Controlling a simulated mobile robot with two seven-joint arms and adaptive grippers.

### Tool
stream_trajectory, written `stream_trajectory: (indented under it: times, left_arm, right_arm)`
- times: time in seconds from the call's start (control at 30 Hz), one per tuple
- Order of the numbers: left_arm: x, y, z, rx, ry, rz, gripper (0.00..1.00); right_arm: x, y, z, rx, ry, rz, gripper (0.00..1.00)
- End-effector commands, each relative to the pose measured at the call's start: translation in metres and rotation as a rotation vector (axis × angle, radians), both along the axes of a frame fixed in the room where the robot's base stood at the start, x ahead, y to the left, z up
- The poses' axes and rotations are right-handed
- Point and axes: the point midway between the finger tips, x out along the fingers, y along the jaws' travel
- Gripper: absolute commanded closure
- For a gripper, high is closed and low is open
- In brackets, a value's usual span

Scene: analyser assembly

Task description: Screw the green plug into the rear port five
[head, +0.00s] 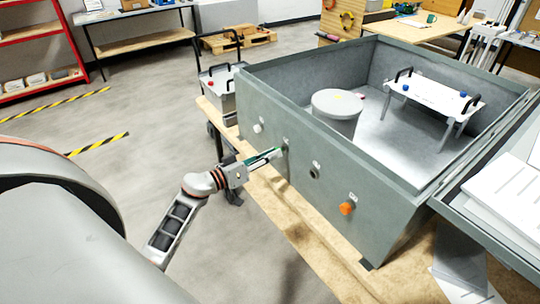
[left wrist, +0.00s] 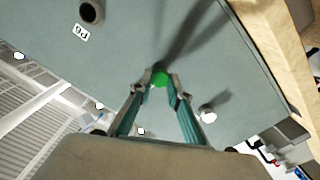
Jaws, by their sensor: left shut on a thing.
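The green plug (left wrist: 160,79) shows in the left wrist view between my left fingertips, against the front wall of the grey-green housing (head: 235,103). My left gripper (head: 279,152) is shut on the plug, its fingers pointing at the wall. The fingers hide most of the plug in the head view, and the port behind it is covered. I cannot tell how deep the plug sits. An open dark port (head: 315,172) is to the right; it also shows in the left wrist view (left wrist: 92,12) beside a label (left wrist: 81,32). My right gripper is out of view.
A white plug (head: 258,128) and an orange plug (head: 347,208) sit on the same wall. Inside the housing stand a round white-topped drum (head: 337,103) and a white plate on legs (head: 435,96). The wooden bench edge (head: 290,222) runs below the wall.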

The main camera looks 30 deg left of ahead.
Motion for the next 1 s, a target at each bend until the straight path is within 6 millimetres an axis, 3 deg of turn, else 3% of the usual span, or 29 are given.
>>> stream_trajectory:
  times: [0.93, 0.97, 1.0]
  left_arm:
    - [0.0074, -0.0031, 0.0006, 0.0, -0.002, 0.0, 1.0]
    - [0.0074, -0.0031, 0.0005, 0.0, -0.002, 0.0, 0.88]
    - [0.0073, -0.003, 0.0006, 0.0, -0.002, 0.0, 0.98]
  right_arm:
    - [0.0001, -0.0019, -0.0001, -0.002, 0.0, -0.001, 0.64]
    - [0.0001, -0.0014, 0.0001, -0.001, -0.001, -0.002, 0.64]
    - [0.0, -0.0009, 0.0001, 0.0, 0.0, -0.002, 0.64]
